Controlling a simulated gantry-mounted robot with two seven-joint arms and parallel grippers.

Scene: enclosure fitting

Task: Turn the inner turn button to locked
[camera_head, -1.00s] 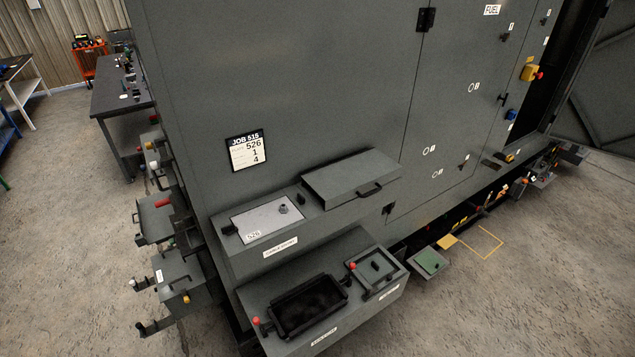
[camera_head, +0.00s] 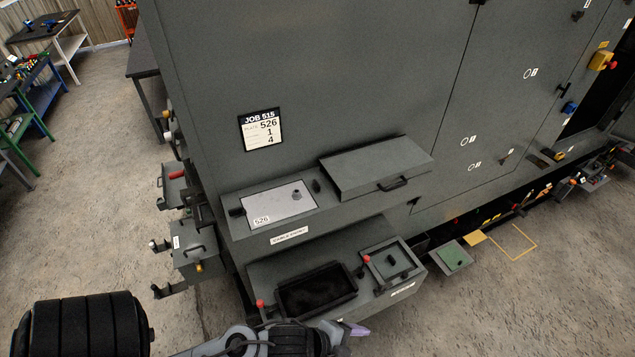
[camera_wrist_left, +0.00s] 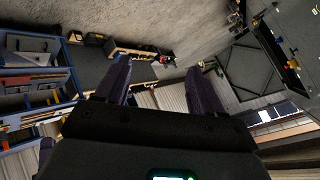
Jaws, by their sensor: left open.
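A light grey plate marked 526 (camera_head: 280,204) lies on the upper ledge of the cabinet, with a small round fitting on it. A small black turn button (camera_head: 316,186) stands at the plate's right end, and another black piece (camera_head: 237,211) is at its left end. Which is the inner button is not labelled legibly. My left gripper (camera_head: 352,329) is at the bottom of the head view, in front of the lower ledge and well away from the plate. Its two dark fingers are apart and empty in the left wrist view (camera_wrist_left: 160,88). My right gripper is not seen.
A lidded grey box (camera_head: 375,168) with a handle sits right of the plate. The lower ledge carries a black open tray (camera_head: 316,291), red knobs and a square panel (camera_head: 392,262) with a black knob. Brackets and boxes (camera_head: 195,250) stick out at the cabinet's left side.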

